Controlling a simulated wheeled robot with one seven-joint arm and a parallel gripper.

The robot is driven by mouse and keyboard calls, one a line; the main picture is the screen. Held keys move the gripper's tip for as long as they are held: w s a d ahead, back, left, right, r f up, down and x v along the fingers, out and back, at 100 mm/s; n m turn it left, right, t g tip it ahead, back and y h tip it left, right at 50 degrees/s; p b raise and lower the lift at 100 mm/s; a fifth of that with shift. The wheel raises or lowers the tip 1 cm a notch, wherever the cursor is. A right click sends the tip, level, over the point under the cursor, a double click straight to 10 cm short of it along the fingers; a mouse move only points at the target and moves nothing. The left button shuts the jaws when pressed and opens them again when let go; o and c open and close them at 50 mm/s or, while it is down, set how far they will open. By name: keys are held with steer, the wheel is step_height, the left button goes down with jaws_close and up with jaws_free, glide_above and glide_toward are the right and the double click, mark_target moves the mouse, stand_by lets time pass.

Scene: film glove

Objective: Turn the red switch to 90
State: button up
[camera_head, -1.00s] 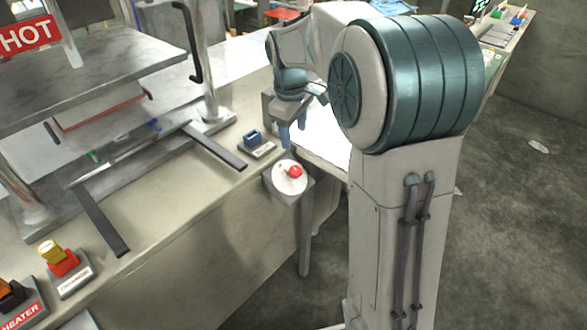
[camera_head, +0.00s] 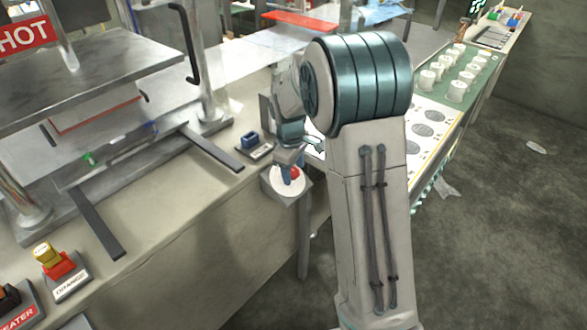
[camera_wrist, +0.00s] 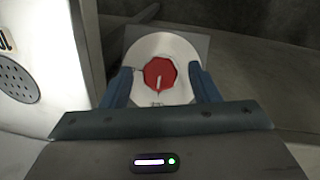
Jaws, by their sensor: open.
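The red switch (camera_wrist: 159,74) is a red knob with a white pointer line, set in the middle of a round white dial (camera_wrist: 158,47). In the wrist view the pointer line is close to upright, tilted slightly; the dial's marks are too small to read. My gripper (camera_wrist: 163,86) is open, with one blue finger on each side of the knob and gaps between. In the head view the gripper (camera_head: 289,173) is over the dial (camera_head: 284,190), and its fingers partly hide the red switch (camera_head: 295,174).
A press with a HOT sign (camera_head: 28,36) is at the left. A green tray (camera_head: 484,72) with white cups is at the right.

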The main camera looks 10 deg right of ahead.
steer(key=shift+f, duration=0.15)
steer(key=c, duration=1)
steer(key=shift+o, duration=0.2)
steer(key=m+y+p, duration=0.1)
steer(key=m, duration=0.1)
steer(key=shift+w+d+m+g+p, duration=0.1)
steer(key=shift+d+m+g+p, duration=0.05)
steer(key=shift+m+g+p, duration=0.2)
steer(key=m+y, duration=0.1)
steer(key=m, duration=0.1)
steer(key=m+g+y+p, duration=0.1)
steer(key=m, duration=0.1)
steer(key=shift+w+d+m, duration=0.1)
steer(key=shift+d+m, duration=0.05)
steer(key=shift+m, duration=0.1)
steer(key=m+y, duration=0.3)
steer(key=m, duration=0.1)
steer(key=shift+d+m, duration=0.15)
steer(key=shift+m, duration=0.25)
steer(key=shift+d+f+m+t+y, duration=0.1)
steer(key=shift+m+t+y, duration=0.1)
steer(key=shift+m+y, duration=0.55)
steer(key=shift+m+t+y, duration=0.15)
steer(key=shift+m+y, duration=0.1)
steer(key=shift+m, duration=0.9)
steer(key=shift+b, duration=0.3)
